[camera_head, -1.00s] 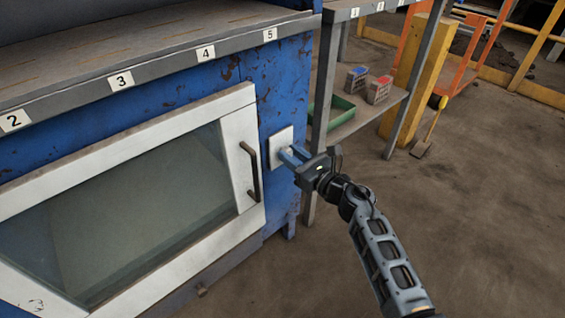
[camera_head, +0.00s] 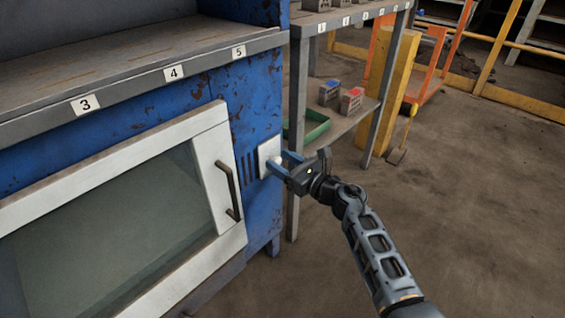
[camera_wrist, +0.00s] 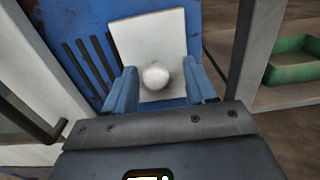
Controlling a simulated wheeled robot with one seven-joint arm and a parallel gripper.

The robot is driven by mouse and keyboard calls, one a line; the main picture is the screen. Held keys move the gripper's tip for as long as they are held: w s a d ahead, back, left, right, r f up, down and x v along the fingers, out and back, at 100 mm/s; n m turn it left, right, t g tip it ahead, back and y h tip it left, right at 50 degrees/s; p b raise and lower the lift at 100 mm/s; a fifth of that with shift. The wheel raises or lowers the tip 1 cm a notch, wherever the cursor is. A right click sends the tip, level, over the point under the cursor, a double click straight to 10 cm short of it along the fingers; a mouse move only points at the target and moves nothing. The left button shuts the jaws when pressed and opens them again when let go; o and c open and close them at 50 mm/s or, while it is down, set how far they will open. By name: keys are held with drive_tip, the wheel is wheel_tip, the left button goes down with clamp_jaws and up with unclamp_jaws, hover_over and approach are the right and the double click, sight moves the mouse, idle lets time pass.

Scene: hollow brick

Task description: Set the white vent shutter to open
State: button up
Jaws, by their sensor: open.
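The white vent shutter (camera_head: 268,152) is a flat white plate on the blue cabinet front, right of the white-framed glass door. In the wrist view the white plate (camera_wrist: 150,38) has a round white knob (camera_wrist: 155,75) on its lower part. Dark vent slots (camera_wrist: 88,65) are uncovered on the blue panel to the plate's left. My gripper (camera_head: 281,160) is open at the plate. In the wrist view its blue fingers (camera_wrist: 160,88) stand on either side of the knob, with a visible gap on each side.
The glass door's dark handle (camera_head: 228,190) sticks out left of the plate. A grey shelf with a green tray (camera_head: 308,127) and small bricks (camera_head: 350,101) stands close on the right. The floor in front is clear.

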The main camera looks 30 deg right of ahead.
drive_tip(key=p+v, duration=0.1)
drive_tip(key=v, duration=0.6)
drive_tip(key=shift+s+d+p, duration=0.15)
drive_tip(key=shift+s+p, duration=0.2)
